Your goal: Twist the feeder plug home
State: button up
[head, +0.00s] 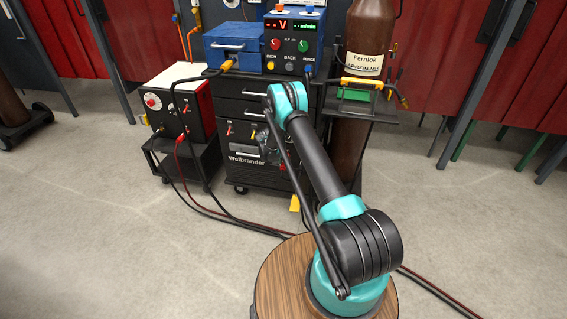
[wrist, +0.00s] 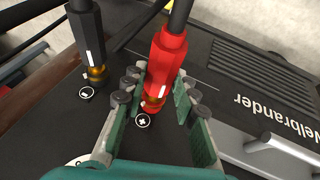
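In the wrist view a red plug (wrist: 167,58) with a brass collar (wrist: 153,101) stands at the panel socket marked plus. A short white stripe (wrist: 162,91) shows low on its red body. A white tick shows near the socket, left of that stripe. My gripper (wrist: 160,88) has its fingers on either side of the plug's lower end, with narrow gaps seeming to show; firm contact is not visible. A black plug (wrist: 86,40) with a white stripe stands in the minus socket to the left. In the head view my gripper (head: 268,143) is at the cabinet front, and the plug is hidden.
The black Welbrander cabinet (head: 258,179) carries a blue box (head: 236,47) and a control unit (head: 294,42). A red-and-black unit (head: 181,105) on a cart stands left. A brown gas cylinder (head: 369,25) stands right.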

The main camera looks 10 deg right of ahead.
grip_shut()
jog(key=shift+d+r+t+y, duration=0.1)
jog(key=shift+d+t+y, duration=0.3)
jog(key=shift+y, duration=0.5)
jog(key=shift+a+m+t+y, duration=0.2)
jog(key=shift+m+t+y, duration=0.15)
jog(key=shift+y, duration=0.35)
